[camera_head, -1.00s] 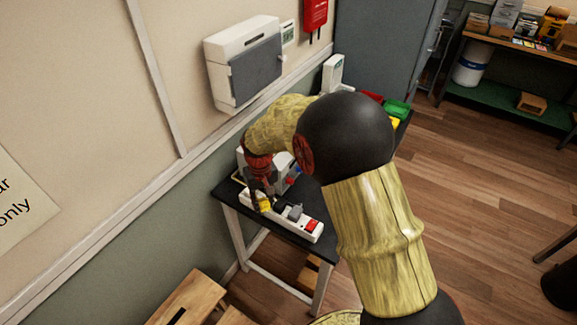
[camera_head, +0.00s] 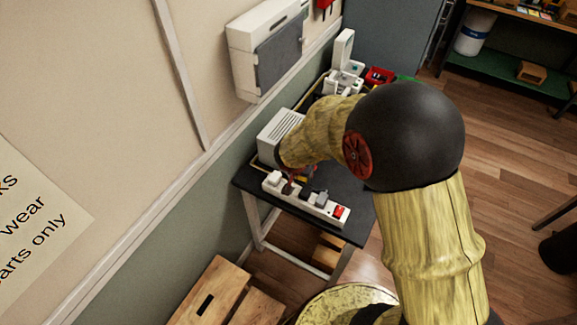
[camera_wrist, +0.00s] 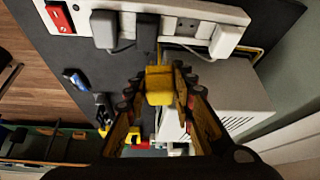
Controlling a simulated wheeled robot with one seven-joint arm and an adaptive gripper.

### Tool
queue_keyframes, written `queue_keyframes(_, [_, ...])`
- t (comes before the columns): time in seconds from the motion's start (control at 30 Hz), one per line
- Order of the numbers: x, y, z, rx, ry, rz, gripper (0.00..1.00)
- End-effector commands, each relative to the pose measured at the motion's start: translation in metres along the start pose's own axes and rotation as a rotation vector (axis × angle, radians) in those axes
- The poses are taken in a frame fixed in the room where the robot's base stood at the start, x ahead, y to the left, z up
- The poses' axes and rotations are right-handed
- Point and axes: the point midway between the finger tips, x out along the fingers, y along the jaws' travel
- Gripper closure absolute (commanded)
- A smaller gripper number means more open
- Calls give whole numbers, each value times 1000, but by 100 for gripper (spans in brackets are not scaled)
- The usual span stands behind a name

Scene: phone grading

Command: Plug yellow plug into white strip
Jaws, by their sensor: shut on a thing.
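The white strip (camera_head: 330,216) lies near the front edge of the dark table. In the wrist view the strip (camera_wrist: 170,7) runs across the top, with a red switch, grey plug, black plug, an empty socket (camera_wrist: 187,25) and a white plug (camera_wrist: 226,40). My gripper (camera_wrist: 158,82) is shut on the yellow plug (camera_wrist: 159,88). In the wrist view the plug appears below the strip, near the black plug and the empty socket; I cannot tell its height or whether it touches. In the head view my gripper (camera_head: 291,185) is over the strip's left part and the yellow plug is hidden.
The grey plug (camera_head: 320,198) and black plug (camera_head: 304,198) stand close beside my gripper, with cables. A white slotted box (camera_head: 277,132) is behind the strip, near the wall. Red and white items stand at the table's far end. A wooden stool (camera_head: 212,290) is in front.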

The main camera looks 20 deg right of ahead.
Motion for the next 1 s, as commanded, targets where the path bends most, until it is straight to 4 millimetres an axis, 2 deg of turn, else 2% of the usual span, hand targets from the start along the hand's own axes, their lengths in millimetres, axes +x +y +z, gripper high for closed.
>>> queue_keyframes(0.43, [-19, -38, -2, 111, 204, 74, 100])
queue_keyframes(0.6, [-21, -47, -1, 124, 243, 85, 100])
queue_keyframes(0.77, [-14, -47, 3, 128, 247, 87, 100])
queue_keyframes(1.0, [7, -47, 14, 126, 247, 87, 100])
